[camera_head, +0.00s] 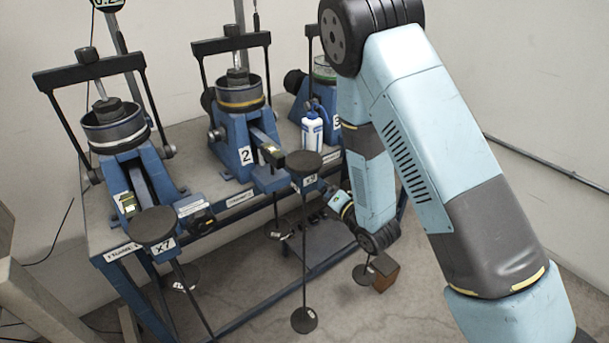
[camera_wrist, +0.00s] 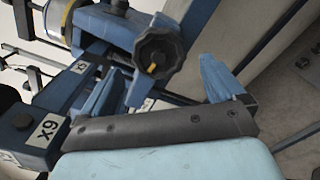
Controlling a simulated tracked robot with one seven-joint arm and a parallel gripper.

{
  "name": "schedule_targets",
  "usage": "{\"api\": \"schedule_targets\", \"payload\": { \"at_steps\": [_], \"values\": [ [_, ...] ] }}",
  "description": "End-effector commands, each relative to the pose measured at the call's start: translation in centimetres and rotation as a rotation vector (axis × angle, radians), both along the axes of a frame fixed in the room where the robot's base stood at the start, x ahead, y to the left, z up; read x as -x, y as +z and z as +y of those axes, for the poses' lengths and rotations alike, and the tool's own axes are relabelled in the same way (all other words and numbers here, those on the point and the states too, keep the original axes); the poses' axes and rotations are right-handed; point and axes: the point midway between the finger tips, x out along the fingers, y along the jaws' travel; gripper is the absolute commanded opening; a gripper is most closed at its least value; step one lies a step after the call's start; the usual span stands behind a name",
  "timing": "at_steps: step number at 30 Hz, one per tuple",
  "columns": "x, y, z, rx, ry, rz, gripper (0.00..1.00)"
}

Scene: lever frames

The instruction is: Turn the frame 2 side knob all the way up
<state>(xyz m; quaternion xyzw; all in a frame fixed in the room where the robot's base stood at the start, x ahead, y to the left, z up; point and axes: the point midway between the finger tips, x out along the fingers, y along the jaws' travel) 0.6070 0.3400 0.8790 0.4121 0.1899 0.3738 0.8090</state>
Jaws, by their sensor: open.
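Frame 2 (camera_head: 232,145) stands in the middle of the bench, with a yellow-ringed pot on top and a long lever ending in a dark X9 plate (camera_head: 304,161). In the wrist view, a black lobed knob (camera_wrist: 160,48) with an orange mark sits on a blue block, near the yellow-ringed pot (camera_wrist: 55,18). The mark is at the knob's lower edge in that picture. I cannot pick this knob out in the head view. My gripper (camera_wrist: 162,68) is open and empty. Its blue fingers are spread left and right of the knob, which appears between and beyond their tips, apparently untouched.
The X9 lever end (camera_wrist: 35,135) is close on the left of my gripper in the wrist view. The X7 frame (camera_head: 130,170) is at left, another frame (camera_head: 300,95) behind at right. A white-and-blue bottle (camera_head: 312,132) stands on the bench. Weights hang below the levers.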

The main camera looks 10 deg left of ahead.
Motion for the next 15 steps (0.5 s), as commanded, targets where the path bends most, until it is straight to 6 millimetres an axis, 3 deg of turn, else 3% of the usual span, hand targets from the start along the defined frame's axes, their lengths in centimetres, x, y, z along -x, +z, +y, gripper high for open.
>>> {"api": "schedule_targets", "payload": {
  "at_steps": [15],
  "values": [
    [-4.2, 0.0, 4.8, -0.001, -0.001, 0.0, 0.96]
  ]
}}
